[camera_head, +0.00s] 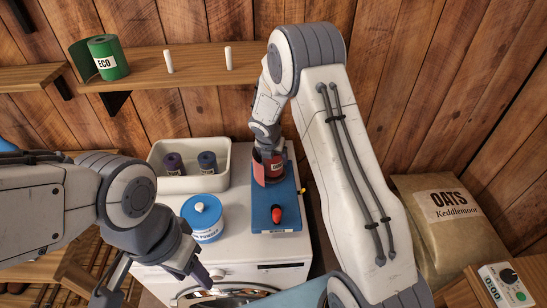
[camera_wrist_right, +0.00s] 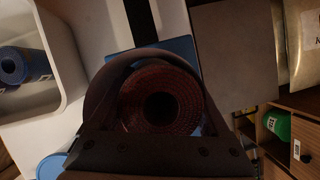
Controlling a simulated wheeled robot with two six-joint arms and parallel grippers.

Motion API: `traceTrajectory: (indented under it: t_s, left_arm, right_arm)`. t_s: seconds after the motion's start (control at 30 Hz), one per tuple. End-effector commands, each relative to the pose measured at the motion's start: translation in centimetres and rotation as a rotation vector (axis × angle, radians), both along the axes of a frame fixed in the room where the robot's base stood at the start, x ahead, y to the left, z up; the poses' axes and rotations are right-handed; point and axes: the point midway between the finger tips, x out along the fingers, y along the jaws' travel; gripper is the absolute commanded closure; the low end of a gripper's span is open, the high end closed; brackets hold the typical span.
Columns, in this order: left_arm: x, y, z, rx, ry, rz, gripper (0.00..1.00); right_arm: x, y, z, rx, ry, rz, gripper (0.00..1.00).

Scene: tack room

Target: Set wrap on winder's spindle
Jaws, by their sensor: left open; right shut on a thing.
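The red wrap (camera_head: 273,166), a rolled band with a pale label, is upright over the back part of the blue winder (camera_head: 285,189) in the head view. My right gripper (camera_head: 267,152) comes down from above and is shut on it. In the right wrist view the red roll (camera_wrist_right: 160,98) shows end-on between the fingers, with a dark hole in its middle. The spindle is hidden, so I cannot tell whether the roll sits on it. The winder has a red knob (camera_head: 277,214) at its front. My left gripper (camera_head: 150,283) is open and empty, low at the front left.
The winder lies on a white washing machine (camera_head: 240,255). Left of it stand a white bin (camera_head: 158,153) with two dark rolls and a blue-lidded tub (camera_head: 203,222). A wooden shelf (camera_head: 190,82) bears a green roll (camera_head: 108,58) and two pegs. An oats sack (camera_head: 445,215) stands right.

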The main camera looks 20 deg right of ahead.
Motion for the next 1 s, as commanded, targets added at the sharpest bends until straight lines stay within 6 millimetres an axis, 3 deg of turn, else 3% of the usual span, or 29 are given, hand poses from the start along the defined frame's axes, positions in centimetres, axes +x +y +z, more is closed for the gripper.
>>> traceTrajectory:
  t_s: [0.63, 0.67, 0.7, 1.0]
  left_arm:
    - [0.0, 0.0, -1.0, 0.0, 0.0, 0.0, 0.5]
    - [0.0, 0.0, -1.0, 0.0, 0.0, 0.0, 0.5]
    - [0.0, 0.0, -0.9, 0.0, 0.0, 0.0, 0.5]
    - [0.0, 0.0, -0.8, 0.0, 0.0, 0.0, 0.5]
  right_arm:
    - [0.0, 0.0, -1.2, -0.001, -0.001, 0.0, 0.79]
    - [0.0, 0.0, -1.2, 0.0, -0.001, 0.0, 0.16]
    - [0.0, 0.0, -1.1, 0.0, -0.001, 0.0, 0.07]
    - [0.0, 0.0, -1.0, 0.0, 0.0, 0.0, 0.07]
